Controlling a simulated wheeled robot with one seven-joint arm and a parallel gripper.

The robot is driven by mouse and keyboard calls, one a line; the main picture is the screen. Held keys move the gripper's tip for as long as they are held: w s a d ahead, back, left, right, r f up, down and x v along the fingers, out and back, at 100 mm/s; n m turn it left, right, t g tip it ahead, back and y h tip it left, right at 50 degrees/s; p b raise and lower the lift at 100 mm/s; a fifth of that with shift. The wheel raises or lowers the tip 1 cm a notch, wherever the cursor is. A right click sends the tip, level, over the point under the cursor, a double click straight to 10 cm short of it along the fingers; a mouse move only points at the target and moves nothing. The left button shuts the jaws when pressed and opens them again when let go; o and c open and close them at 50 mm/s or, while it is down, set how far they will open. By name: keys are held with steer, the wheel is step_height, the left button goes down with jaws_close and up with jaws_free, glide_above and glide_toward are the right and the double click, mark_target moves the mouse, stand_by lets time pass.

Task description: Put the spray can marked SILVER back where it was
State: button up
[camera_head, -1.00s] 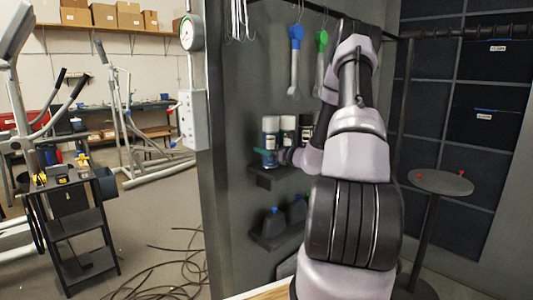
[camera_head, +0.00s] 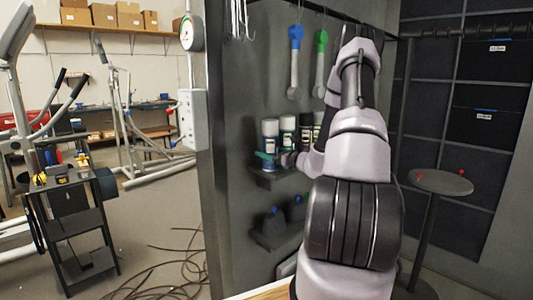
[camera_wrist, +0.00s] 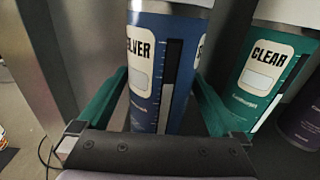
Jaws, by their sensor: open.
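The blue spray can marked SILVER (camera_wrist: 155,65) stands upright between the two green fingers of my gripper (camera_wrist: 160,105) in the wrist view. The fingers are open, one on each side of it, with a gap visible at the left finger. In the head view the can (camera_head: 270,135) stands at the left end of a small wall shelf (camera_head: 268,180), and my gripper (camera_head: 272,156) is low around it. The can's base is hidden by my gripper.
A green can marked CLEAR (camera_wrist: 262,75) stands close to the right finger, with a dark can (camera_wrist: 302,120) beyond it. Dark blue-topped containers (camera_head: 273,224) sit on a lower shelf. Blue (camera_head: 295,60) and green-headed (camera_head: 320,62) tools hang above.

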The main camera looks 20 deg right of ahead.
steer(key=v, duration=1)
steer(key=s+a+r+n+g+y, duration=0.2)
steer(key=s+a+r+n+g, duration=0.25)
steer(key=a, duration=0.35)
steer(key=s+a+r+n+g+y, duration=0.1)
steer(key=s+a+r+n+g, duration=0.25)
steer(key=a+n, duration=0.3)
steer(key=s+a+r+n+g+y, duration=0.25)
steer(key=a+r+n+g, duration=0.2)
steer(key=a, duration=0.35)
steer(key=s+r+n+t+h, duration=0.1)
steer(key=s+r+n+h, duration=0.3)
steer(key=s, duration=0.4)
steer(key=s+r+n+t+h, duration=0.1)
steer(key=s+r+n+h, duration=0.4)
steer(key=s+n, duration=0.2)
steer(key=shift+s+d+r+n+t+h, duration=0.2)
steer(key=shift+s+d+n+t+h, duration=0.2)
steer(key=shift+n, duration=0.15)
steer(key=shift+a, duration=0.1)
